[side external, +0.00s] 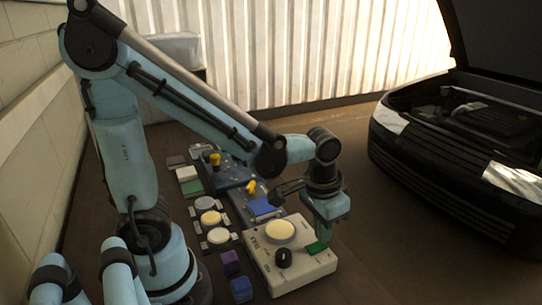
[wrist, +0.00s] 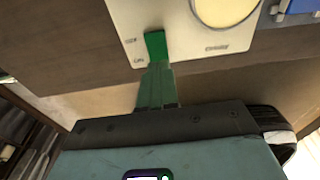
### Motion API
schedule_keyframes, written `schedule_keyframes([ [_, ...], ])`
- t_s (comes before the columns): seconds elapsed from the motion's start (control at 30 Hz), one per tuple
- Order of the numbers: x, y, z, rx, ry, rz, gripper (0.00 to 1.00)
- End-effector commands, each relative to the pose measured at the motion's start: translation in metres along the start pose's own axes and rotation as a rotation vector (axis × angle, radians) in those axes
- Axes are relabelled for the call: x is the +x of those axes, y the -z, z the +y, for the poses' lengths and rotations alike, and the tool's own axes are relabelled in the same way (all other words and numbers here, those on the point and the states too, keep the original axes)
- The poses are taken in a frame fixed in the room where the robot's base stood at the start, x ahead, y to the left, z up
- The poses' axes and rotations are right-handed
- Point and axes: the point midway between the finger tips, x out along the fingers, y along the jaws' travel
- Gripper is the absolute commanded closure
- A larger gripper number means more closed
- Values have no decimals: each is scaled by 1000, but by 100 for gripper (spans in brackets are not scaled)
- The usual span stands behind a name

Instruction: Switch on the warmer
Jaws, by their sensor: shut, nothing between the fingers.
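The warmer (side external: 300,262) is a cream box with a round pale-yellow plate (side external: 280,231) on top and a black knob (side external: 284,257) at its front. The switch's setting is unclear.
Round-topped pads (side external: 210,218) and purple blocks (side external: 231,262) stand left of the warmer. A blue-topped device (side external: 262,208) sits close behind it. A black car with its hood raised (side external: 470,140) stands at the right. The brown floor between is clear.

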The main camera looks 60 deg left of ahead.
Motion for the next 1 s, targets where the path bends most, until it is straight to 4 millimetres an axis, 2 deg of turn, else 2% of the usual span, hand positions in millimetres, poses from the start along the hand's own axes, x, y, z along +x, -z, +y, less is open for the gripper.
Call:
schedule_keyframes([
  [0.2, 8, 0, 0, 0, 0, 0, 100],
  [1.0, 12, -2, 0, 0, 0, 0, 100],
])
